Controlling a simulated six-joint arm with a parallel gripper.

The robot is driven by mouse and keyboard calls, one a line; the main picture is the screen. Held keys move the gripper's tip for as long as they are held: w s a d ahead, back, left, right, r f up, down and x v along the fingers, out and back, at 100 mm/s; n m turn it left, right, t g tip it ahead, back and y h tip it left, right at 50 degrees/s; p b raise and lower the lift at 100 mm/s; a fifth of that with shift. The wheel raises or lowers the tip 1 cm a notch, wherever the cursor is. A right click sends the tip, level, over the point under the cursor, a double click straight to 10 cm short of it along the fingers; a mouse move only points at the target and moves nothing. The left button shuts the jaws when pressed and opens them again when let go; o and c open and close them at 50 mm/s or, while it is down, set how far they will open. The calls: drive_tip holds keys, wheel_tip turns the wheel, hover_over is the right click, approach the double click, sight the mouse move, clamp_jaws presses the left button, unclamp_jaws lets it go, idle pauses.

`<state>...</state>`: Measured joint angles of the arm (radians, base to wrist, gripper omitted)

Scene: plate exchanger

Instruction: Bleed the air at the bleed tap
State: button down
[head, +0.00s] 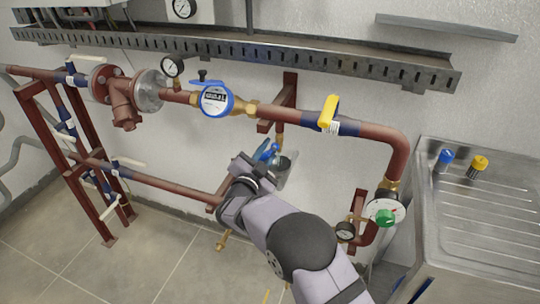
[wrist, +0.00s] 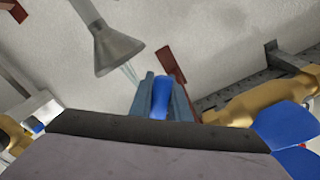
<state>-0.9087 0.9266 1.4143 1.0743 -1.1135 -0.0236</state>
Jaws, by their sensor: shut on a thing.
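My gripper (head: 262,162) is at the wall below the main pipe, in the middle of the head view. In the wrist view its two fingers (wrist: 163,88) are closed around a blue tap handle (wrist: 161,97), one finger on each side. The handle also shows as a small blue piece (head: 268,149) in the head view. A grey metal funnel (wrist: 110,45) is close beside the fingers in the wrist view. Thin pale streaks run between the funnel and the tap; they look like water, but I cannot tell for sure. The tap's body is mostly hidden by my gripper.
A blue-ringed water meter (head: 216,99) and a yellow-handled valve (head: 328,111) sit on the red-brown pipe above. A pressure gauge (head: 172,67) stands left of the meter. A steel sink unit (head: 500,215) is at the right. The floor at lower left is clear.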

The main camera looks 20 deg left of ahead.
drive_tip(key=shift+a+r+m+b, duration=0.3)
drive_tip(key=shift+r+m+b, duration=0.25)
drive_tip(key=shift+m+b, duration=0.9)
drive_tip(key=shift+a+r+m+b, duration=0.3)
drive_tip(key=shift+r+m+b, duration=0.2)
drive_tip(key=shift+m+b, duration=1)
drive_tip(key=shift+a+r+m+b, duration=0.3)
drive_tip(key=shift+r+m+b, duration=0.25)
drive_tip(key=shift+m+b, duration=0.9)
drive_tip(key=c, duration=1.7)
unclamp_jaws()
drive_tip(key=shift+o, duration=0.2)
drive_tip(key=shift+r, duration=0.1)
drive_tip(key=shift+s, duration=0.1)
drive_tip(key=s+b, duration=0.2)
drive_tip(key=s, duration=0.6)
